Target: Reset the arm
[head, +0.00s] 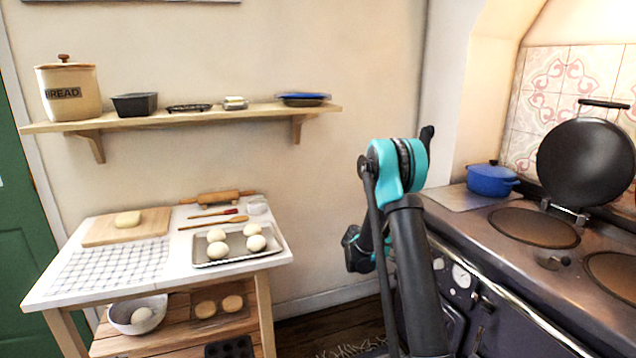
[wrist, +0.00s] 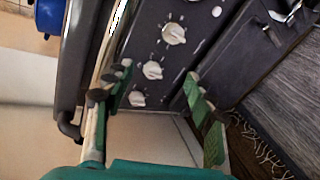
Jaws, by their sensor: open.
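My arm is folded in the head view, its teal elbow high in front of the wall between the work table and the range. My gripper (wrist: 155,108) shows in the wrist view with its two green fingers spread apart and nothing between them. Beyond the fingers are the white knobs on the dark front of the range (wrist: 165,60) and a pale wall. In the head view the fingers cannot be made out behind my arm.
The range (head: 461,228), with a blue pot (head: 491,181) and a raised round lid (head: 586,162), stands close on the right. A work table (head: 50,296) with a tray of dough balls (head: 236,250) is at left. A loaded wall shelf (head: 215,116) hangs above it.

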